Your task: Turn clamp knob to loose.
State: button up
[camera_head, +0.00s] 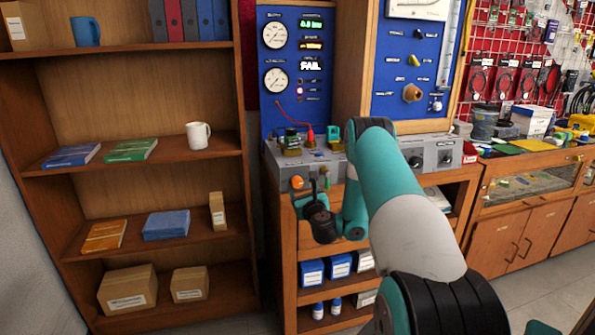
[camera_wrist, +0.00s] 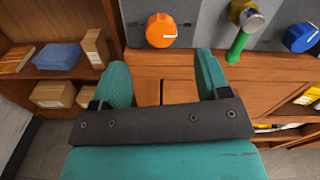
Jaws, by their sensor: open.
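An orange round knob (camera_wrist: 161,31) with a white pointer line sits on the grey front panel. It is just beyond my gripper's fingertips in the wrist view. The orange knob also shows in the head view (camera_head: 297,182), left of my arm. I cannot read a label that marks it as the clamp knob. My gripper (camera_wrist: 160,62) is open and empty, its two teal fingers apart and pointing at the panel, with the orange knob ahead between them. No finger visibly touches the knob. In the head view my arm hides part of the panel.
Right of the orange knob are a green-handled lever with a metal end (camera_wrist: 242,32) and a blue knob (camera_wrist: 300,38). A wooden shelf unit (camera_head: 245,200) stands left of the bench. Gauges (camera_head: 275,80) and a lit FAIL display (camera_head: 311,65) are above.

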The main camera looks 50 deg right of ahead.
aim_at(298, 183)
jog(key=w+p, duration=0.1)
jog(key=p, duration=0.1)
jog(key=w+d+r+p, duration=0.1)
jog(key=p, duration=0.1)
jog(key=shift+d, duration=0.1)
jog(key=shift+w+d+f, duration=0.1)
jog(key=shift+w+f, duration=0.2)
jog(key=shift+w+d+p, duration=0.15)
jog(key=shift+w+p, duration=0.15)
jog(key=shift+w, duration=0.05)
jog(key=shift+w+d+p, duration=0.45)
jog(key=shift+w+p, duration=0.1)
jog(key=shift+p, duration=0.05)
jog(key=shift+p+x, duration=0.35)
jog(key=shift+x, duration=0.5)
jog(key=shift+w+d+f, duration=0.15)
jog(key=shift+w+d, duration=0.2)
jog(key=shift+w, duration=0.1)
